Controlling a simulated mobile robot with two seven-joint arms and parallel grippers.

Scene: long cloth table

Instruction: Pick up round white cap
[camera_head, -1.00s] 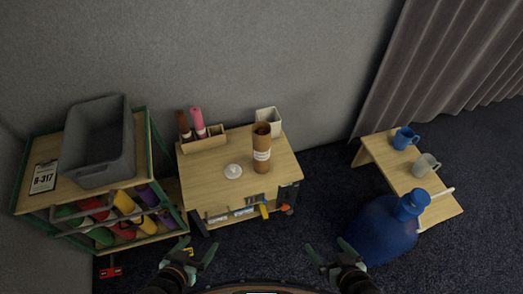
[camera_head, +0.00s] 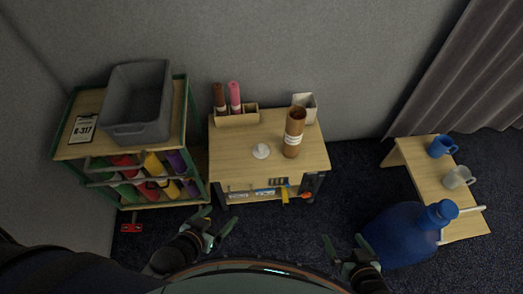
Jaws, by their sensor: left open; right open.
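The round white cap (camera_head: 261,151) lies flat on the wooden top of the small cart (camera_head: 235,150), left of a brown cylinder. My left gripper (camera_head: 217,228) is open and empty, below and in front of the cart. My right gripper (camera_head: 346,247) is open and empty, to the lower right of the cart. Both grippers are well apart from the cap. Nothing covers the cap.
A brown cylinder (camera_head: 294,133) and a white container (camera_head: 306,106) stand right of the cap. A wooden holder (camera_head: 237,117) with brown and pink rolls stands behind. A shelf with a grey bin (camera_head: 138,105) is left; a blue jug (camera_head: 395,238) and bench (camera_head: 408,163) are right.

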